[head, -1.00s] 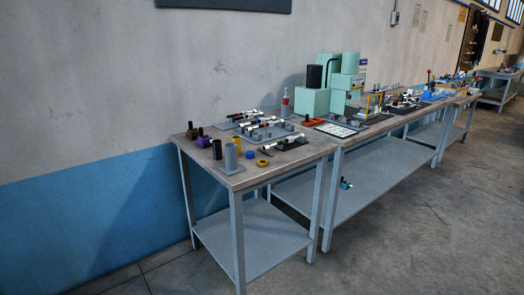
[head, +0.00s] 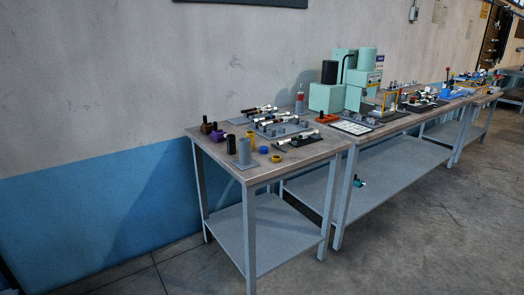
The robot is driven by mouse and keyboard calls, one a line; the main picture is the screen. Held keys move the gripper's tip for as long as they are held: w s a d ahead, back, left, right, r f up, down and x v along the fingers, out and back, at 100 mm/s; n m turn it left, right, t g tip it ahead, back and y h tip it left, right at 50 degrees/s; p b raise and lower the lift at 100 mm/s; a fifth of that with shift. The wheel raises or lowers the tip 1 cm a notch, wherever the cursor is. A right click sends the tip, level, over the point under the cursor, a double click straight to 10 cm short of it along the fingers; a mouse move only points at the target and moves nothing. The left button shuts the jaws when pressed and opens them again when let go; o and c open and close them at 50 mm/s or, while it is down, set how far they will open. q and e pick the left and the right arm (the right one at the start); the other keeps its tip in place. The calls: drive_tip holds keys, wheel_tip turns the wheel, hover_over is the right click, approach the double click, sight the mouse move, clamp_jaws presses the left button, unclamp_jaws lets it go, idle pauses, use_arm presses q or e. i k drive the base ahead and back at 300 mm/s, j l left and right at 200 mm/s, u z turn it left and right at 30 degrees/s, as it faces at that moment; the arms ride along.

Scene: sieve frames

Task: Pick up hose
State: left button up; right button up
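I cannot pick out a hose for certain at this distance. Several slim black-and-white rod-like parts (head: 272,120) lie on grey and dark plates on the near table (head: 262,168). A thin dark curved line (head: 344,66) rises beside the green machine (head: 361,66) further back; I cannot tell whether it is a hose. A small teal and black item (head: 358,182) lies on the lower shelf of the second table. Neither of my grippers is in view.
More tables run back along the wall. Open concrete floor (head: 420,245) lies in front and to the right.

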sight(303, 135)
drive_tip(key=i+l, duration=0.55)
drive_tip(key=l, duration=0.3)
drive_tip(key=i+l, duration=0.6)
drive_tip(key=l, duration=0.2)
